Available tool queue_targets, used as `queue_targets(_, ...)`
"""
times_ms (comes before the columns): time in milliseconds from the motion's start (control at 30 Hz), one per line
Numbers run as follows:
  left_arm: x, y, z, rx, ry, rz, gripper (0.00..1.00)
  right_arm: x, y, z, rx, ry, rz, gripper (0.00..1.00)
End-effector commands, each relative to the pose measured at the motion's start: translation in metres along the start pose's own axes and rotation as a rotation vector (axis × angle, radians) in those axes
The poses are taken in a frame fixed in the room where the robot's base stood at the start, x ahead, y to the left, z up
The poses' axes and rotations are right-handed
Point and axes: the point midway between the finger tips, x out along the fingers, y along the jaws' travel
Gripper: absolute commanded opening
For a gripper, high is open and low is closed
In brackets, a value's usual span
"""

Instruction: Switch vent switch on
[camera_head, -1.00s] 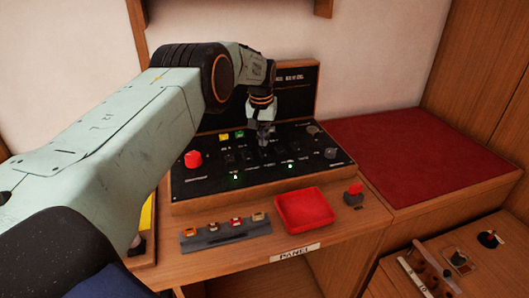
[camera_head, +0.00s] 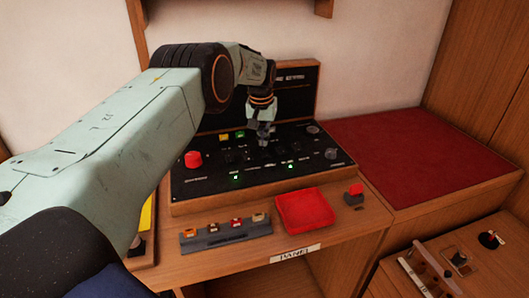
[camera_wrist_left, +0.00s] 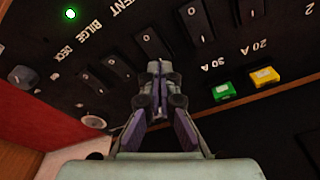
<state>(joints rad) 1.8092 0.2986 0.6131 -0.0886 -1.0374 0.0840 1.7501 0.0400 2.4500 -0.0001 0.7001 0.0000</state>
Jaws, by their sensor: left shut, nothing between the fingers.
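The black switch panel (camera_head: 205,185) stands tilted on the wooden desk, with rows of small black rocker switches. In the left wrist view, labels ending in "ENT", then "BILGE" and "DECK" run along the panel. The rocker that lines up with "ENT", the vent switch (camera_wrist_left: 151,40), lies just beyond my fingertips. Its lower end is partly hidden by them, and I cannot tell its position or whether they touch it. My left gripper (camera_wrist_left: 157,70) is shut and empty, pointing at the panel. In the head view the left gripper (camera_head: 264,140) covers the middle switches. My right gripper is not in view.
A red knob (camera_head: 193,159) stands up at the panel's left. Yellow and green buttons (camera_wrist_left: 223,92) sit beyond the switches. A green lamp (camera_wrist_left: 70,13) glows near "BILGE" and "DECK". A red tray (camera_head: 303,228) and a grey fuse strip (camera_head: 215,240) lie in front.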

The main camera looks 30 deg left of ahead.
Motion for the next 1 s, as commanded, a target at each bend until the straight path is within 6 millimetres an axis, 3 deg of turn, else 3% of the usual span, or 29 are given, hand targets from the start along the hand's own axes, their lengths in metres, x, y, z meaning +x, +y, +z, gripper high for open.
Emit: queue_targets(1000,0.013,0.0,0.002,0.0,0.0,0.0,0.0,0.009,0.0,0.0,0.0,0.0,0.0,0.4)
